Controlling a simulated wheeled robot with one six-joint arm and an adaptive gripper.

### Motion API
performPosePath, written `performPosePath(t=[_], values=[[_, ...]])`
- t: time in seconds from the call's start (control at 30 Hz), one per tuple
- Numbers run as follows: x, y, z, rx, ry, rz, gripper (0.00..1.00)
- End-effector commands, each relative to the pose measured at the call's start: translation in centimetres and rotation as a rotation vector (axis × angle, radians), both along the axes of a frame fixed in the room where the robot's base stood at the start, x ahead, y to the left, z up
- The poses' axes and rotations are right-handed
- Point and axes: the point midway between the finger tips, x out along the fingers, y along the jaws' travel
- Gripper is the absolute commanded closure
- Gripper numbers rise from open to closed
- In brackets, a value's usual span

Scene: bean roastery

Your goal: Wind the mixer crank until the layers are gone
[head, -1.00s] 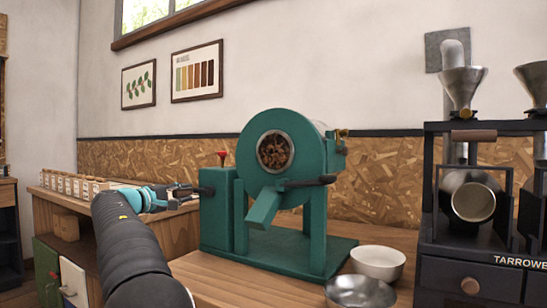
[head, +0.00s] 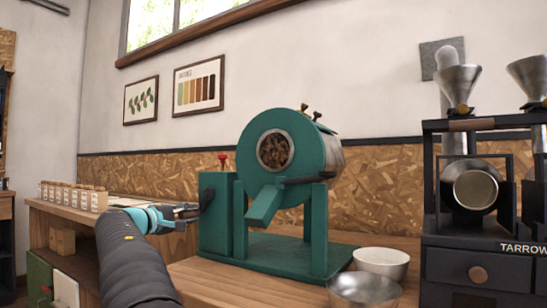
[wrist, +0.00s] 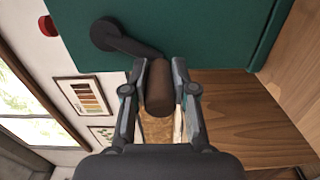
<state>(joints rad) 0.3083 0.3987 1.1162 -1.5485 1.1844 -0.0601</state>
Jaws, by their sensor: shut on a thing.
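The mixer is a green machine with a round drum (head: 313,150) on a stand. Brown beans (head: 274,151) show through the round window in its front; whether they lie in layers is too small to tell. A dark crank arm (wrist: 122,40) comes off the green housing (head: 216,225) at the mixer's left. My gripper (head: 186,211) is at that crank, left of the housing. In the wrist view my gripper (wrist: 162,75) is shut on the brown crank handle (wrist: 159,92), one finger on each side.
A red knob (head: 223,157) tops the housing. A white bowl (head: 381,263) and a metal bowl (head: 363,290) stand right of the mixer's base. A black machine with metal funnels (head: 458,82) is farther right. Small jars (head: 75,196) line the left counter.

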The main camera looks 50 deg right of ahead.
Motion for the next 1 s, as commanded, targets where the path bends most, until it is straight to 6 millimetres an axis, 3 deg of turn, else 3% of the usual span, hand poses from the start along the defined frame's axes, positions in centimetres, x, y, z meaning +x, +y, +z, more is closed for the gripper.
performPosePath(t=[0.6, 1.0], values=[[-2.9, -0.3, -1.0, 0.0, -0.001, -0.001, 0.93], [-3.7, -0.3, -1.0, 0.001, 0.0, 0.0, 0.93]])
